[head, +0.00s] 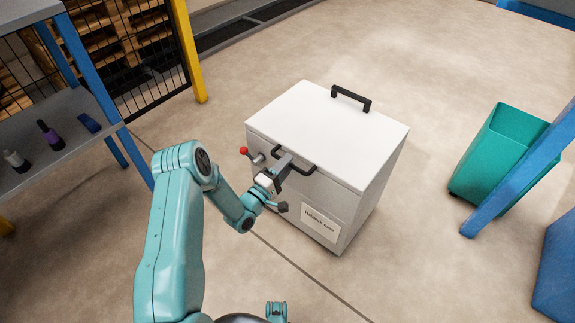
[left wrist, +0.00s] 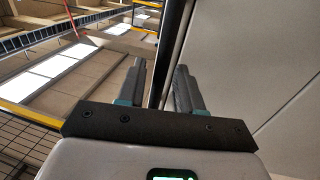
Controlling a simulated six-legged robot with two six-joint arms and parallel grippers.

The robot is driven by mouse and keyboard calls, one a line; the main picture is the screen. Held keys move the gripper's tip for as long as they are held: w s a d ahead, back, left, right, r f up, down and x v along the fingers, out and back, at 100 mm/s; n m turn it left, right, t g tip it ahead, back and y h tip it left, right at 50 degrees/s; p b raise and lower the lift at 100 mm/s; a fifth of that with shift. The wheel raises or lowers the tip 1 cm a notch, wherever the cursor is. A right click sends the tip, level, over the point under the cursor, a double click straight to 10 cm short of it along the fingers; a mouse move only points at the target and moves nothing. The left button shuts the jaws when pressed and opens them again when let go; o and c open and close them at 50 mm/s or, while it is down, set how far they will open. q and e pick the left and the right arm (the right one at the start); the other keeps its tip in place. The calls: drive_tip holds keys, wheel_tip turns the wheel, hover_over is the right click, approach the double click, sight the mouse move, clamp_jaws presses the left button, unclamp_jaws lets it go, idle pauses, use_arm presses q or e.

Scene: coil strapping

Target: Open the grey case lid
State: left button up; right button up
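The grey case (head: 310,195) stands on the floor in the middle of the head view, and its pale lid (head: 320,118) lies flat and closed on it. A black handle (head: 308,172) sticks out from the lid's front edge. My left gripper (head: 283,168) is at this front handle, partly covering its left part. In the left wrist view the two fingers (left wrist: 158,88) are apart, with a dark bar (left wrist: 171,45) between them, closer to the right finger. A gap shows beside the left finger.
A second black handle (head: 351,98) stands on the lid's far side. A red-knobbed lever (head: 244,151) is left of the front handle. A shelf (head: 60,125) with small items stands left, a teal bin (head: 500,150) right. Floor around the case is clear.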

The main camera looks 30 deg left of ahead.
use_arm(q)
drive_tip(key=shift+w+r, duration=0.15)
drive_tip(key=shift+w, duration=0.4)
drive_tip(key=shift+c, duration=0.3)
